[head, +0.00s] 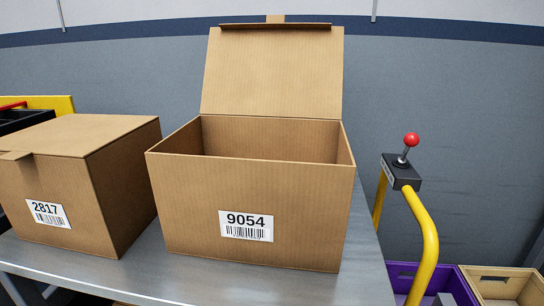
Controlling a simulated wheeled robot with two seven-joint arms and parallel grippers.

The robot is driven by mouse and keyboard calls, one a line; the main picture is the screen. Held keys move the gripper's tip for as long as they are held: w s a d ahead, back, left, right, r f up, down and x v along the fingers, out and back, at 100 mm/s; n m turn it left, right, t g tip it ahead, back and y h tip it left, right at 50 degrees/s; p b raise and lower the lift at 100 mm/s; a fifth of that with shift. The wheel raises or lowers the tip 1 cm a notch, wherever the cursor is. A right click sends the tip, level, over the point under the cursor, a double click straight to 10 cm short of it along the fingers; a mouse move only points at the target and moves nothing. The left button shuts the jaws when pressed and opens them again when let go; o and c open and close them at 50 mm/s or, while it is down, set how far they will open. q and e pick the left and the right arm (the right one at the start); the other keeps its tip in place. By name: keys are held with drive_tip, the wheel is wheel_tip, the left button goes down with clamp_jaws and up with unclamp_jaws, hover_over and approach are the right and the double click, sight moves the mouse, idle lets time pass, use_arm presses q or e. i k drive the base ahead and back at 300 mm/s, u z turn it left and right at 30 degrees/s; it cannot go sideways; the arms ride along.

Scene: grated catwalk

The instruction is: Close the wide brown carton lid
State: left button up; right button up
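The wide brown carton (200,200) with label 9054 stands upright on the grey metal table, in the middle of the head view. Its lid (272,72) is open. The lid stands up from the carton's back edge, leaning slightly back, with a folded flap and a small tab at its top. The inside back and side walls show; the carton's floor is hidden by the front wall. Neither gripper is in the head view.
A second brown carton (110,180) labelled 2817, lid shut, stands close on the left. A yellow rail (428,240) with a red-knobbed lever (411,140) rises at the right. Purple (405,270) and tan (505,275) bins sit lower right. Bare table (362,250) shows right of the carton.

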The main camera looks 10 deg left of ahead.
sight(274, 68)
drive_tip(key=k, duration=0.5)
drive_tip(key=u, duration=3.9)
drive_tip(key=k, duration=1.85)
drive_tip(key=z, duration=1.3)
